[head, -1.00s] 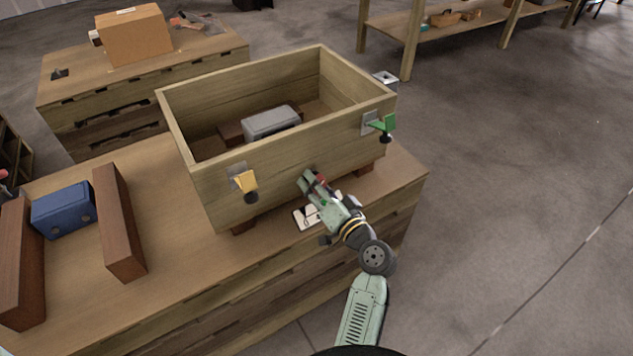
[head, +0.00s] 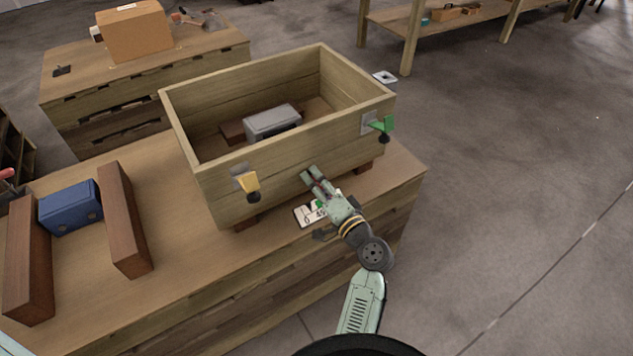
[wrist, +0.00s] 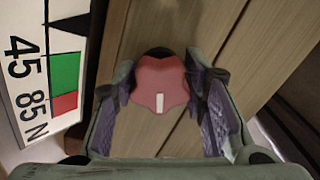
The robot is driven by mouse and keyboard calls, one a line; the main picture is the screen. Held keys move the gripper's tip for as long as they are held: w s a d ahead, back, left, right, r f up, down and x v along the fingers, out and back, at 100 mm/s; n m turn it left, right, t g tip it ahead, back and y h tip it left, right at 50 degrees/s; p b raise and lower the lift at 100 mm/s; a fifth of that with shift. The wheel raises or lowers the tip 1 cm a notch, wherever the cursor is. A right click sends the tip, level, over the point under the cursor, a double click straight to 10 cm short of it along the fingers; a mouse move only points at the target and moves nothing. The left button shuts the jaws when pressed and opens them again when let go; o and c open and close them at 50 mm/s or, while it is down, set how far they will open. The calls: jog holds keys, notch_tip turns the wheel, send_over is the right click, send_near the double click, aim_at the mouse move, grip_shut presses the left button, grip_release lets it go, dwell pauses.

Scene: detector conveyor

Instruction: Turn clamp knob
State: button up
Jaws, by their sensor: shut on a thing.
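The red clamp knob (wrist: 163,84) is lobed with a white mark and shows in the wrist view against the wooden box wall. Its white mark lies at the lower edge of the picture side of the knob. My gripper (wrist: 163,80) is shut on the knob, one finger on each side. In the head view my gripper (head: 314,174) reaches the middle of the box's front wall and hides most of the knob. A white gauge plate (wrist: 37,80) reads 45 and 85 N, with green and red bands and a black pointer near its top. It also shows below my gripper in the head view (head: 304,212).
The wooden box (head: 220,198) holds a grey block (head: 272,122). A blue block (head: 70,208) stands between two brown bars on the left. The bench's front edge is clear.

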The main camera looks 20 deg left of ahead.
jog(key=o, duration=1.2)
jog(key=v, duration=0.7)
jog(key=shift+s+d, duration=0.15)
jog(key=shift+d, duration=0.05)
